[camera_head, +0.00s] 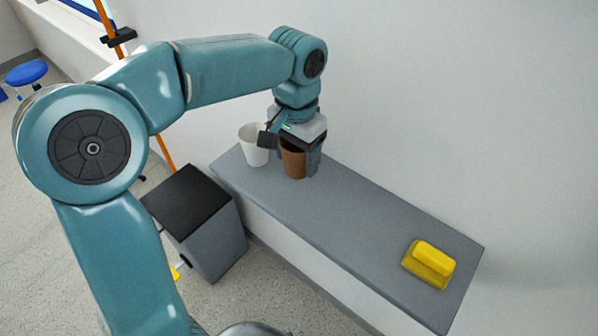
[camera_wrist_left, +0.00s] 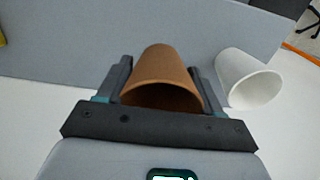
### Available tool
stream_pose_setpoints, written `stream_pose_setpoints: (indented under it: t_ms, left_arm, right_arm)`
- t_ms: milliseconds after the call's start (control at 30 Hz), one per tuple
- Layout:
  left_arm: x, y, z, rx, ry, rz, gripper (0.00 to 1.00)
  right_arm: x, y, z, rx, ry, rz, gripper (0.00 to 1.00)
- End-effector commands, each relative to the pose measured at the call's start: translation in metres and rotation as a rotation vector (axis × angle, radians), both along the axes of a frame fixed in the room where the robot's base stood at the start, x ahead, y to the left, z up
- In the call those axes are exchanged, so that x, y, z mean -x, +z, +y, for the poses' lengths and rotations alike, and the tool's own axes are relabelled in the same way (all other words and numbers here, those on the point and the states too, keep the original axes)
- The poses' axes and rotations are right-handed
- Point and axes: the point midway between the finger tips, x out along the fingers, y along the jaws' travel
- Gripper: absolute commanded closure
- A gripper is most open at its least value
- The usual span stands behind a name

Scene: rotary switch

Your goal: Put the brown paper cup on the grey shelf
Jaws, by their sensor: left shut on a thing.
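The brown paper cup (camera_head: 293,160) is at the grey shelf (camera_head: 350,218), close to its far left end. In the left wrist view the brown cup (camera_wrist_left: 162,80) sits between the two fingers, its open rim facing the camera. My left gripper (camera_head: 294,152) is shut on the brown cup from above. The cup's base is at or very near the shelf top; I cannot tell whether it touches. The cup looks upright. My right gripper is not in view.
A white cup (camera_head: 252,146) stands on the shelf just left of the brown one; it also shows in the left wrist view (camera_wrist_left: 248,80). A yellow block-like object (camera_head: 430,264) lies at the shelf's right end. The shelf between is clear. A grey box with a black top (camera_head: 190,203) stands below.

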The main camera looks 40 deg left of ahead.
Motion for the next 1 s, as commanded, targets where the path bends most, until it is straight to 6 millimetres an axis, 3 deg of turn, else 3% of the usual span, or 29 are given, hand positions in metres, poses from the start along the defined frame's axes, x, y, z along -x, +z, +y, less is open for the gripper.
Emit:
stream_pose_setpoints:
  t_ms: [367, 767, 800, 867, 1000]
  left_arm:
    - [-0.003, -0.048, 0.0, 0.0, -0.001, 0.001, 0.62]
    - [-0.003, -0.054, 0.0, 0.0, -0.001, 0.0, 0.62]
    - [-0.003, -0.054, 0.0, 0.0, -0.001, 0.0, 0.31]
    - [-0.003, -0.053, 0.0, 0.0, -0.001, 0.0, 0.12]
    - [-0.003, -0.053, 0.0, 0.0, -0.001, 0.0, 0.09]
  right_arm:
    - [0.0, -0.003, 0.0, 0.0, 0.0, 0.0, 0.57]
    - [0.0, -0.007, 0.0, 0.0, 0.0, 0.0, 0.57]
    - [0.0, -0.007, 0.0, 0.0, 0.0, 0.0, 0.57]
    - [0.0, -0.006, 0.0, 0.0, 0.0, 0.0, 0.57]
    - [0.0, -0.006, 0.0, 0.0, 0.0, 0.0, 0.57]
